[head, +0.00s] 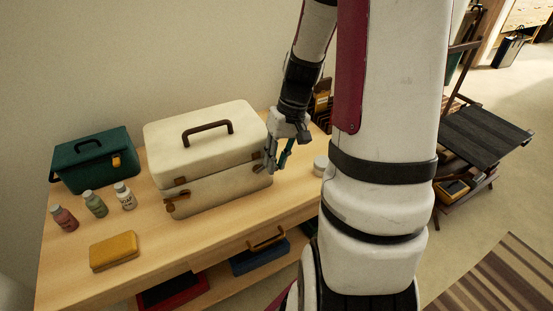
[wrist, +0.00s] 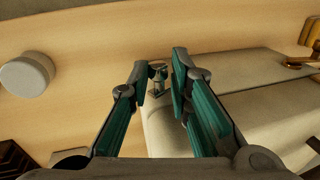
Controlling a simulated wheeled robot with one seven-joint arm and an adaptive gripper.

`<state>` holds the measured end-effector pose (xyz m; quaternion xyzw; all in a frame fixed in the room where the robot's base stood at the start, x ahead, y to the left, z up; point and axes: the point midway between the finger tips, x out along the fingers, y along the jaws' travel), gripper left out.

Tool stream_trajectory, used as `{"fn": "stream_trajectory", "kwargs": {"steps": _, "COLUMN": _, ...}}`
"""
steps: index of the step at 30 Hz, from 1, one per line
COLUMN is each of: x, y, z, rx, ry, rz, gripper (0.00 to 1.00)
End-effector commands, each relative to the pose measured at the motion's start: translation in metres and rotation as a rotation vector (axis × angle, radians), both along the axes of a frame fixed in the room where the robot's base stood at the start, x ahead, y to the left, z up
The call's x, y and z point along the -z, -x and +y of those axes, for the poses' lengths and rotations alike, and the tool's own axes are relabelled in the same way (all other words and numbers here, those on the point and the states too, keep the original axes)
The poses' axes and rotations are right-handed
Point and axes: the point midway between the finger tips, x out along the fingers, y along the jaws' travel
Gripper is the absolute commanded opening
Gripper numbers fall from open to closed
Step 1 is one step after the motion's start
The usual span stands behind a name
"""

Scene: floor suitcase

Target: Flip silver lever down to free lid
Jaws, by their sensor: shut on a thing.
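The cream case (head: 220,185) stands on the wooden table with its lid (head: 200,135) lying on the body; a thin seam shows between them. My gripper (head: 273,158) is at the case's right end. In the wrist view, the small silver lever (wrist: 158,72) sits at the case edge between the fingertips of my gripper (wrist: 161,78). The fingers are shut on it, with its width between them. The cream case (wrist: 255,95) fills the right of that view. In the head view my gripper hides the lever. A brass latch (head: 178,195) shows on the case's front left.
A green box (head: 95,160) stands left of the case. Several small bottles (head: 95,204) and a yellow case (head: 114,251) are on the table's left part. A white round jar (head: 320,165) stands right of my gripper; it also shows in the wrist view (wrist: 27,73).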

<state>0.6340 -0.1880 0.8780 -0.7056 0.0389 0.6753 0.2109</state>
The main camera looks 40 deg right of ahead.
Motion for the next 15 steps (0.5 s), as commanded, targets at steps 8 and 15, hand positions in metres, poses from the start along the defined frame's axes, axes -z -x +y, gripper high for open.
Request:
{"fn": "stream_trajectory", "kwargs": {"steps": 8, "x": 0.012, "y": 0.004, "z": -0.010, "rx": 0.012, "ry": -0.201, "rz": -0.056, "gripper": 0.00}}
{"fn": "stream_trajectory", "kwargs": {"steps": 15, "x": 0.019, "y": 0.004, "z": -0.013, "rx": 0.006, "ry": -0.345, "rz": -0.108, "gripper": 0.00}}
